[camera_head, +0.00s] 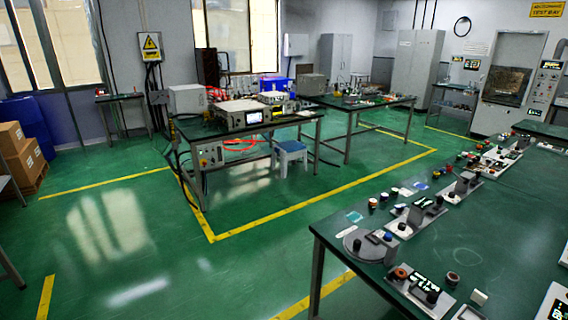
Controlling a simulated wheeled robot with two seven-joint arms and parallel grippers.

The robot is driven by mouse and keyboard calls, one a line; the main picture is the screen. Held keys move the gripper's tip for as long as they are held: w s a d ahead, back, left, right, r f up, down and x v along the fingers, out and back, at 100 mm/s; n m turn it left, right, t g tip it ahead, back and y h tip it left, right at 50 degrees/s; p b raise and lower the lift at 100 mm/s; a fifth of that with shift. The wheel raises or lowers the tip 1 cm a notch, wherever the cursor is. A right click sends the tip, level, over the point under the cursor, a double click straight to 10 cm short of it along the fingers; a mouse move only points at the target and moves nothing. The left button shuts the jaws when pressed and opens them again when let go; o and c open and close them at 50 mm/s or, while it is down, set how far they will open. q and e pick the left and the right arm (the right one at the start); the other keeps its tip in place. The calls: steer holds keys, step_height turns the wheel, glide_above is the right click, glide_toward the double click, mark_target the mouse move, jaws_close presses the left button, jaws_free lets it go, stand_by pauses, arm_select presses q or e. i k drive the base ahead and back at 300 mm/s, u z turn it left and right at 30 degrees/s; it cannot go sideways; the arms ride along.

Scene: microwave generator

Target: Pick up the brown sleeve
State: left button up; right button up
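No part I can name for certain as the brown sleeve shows. On the near end of the green-topped table (486,234) at right, a small dark brownish cylinder (452,278) stands upright by itself. An orange-brown ring-shaped piece (400,273) sits close by on a light panel (418,292). Either could be the sleeve; they are too small to tell. Neither of my grippers is in view.
A round grey disc (352,245), a small white block (479,297) and several panels with knobs lie along this table. A workbench with instruments (243,117) and a blue-topped stool (290,147) stand farther back. Green floor (130,235) at left is open.

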mark_target(399, 277)
steer(key=z, duration=1.25)
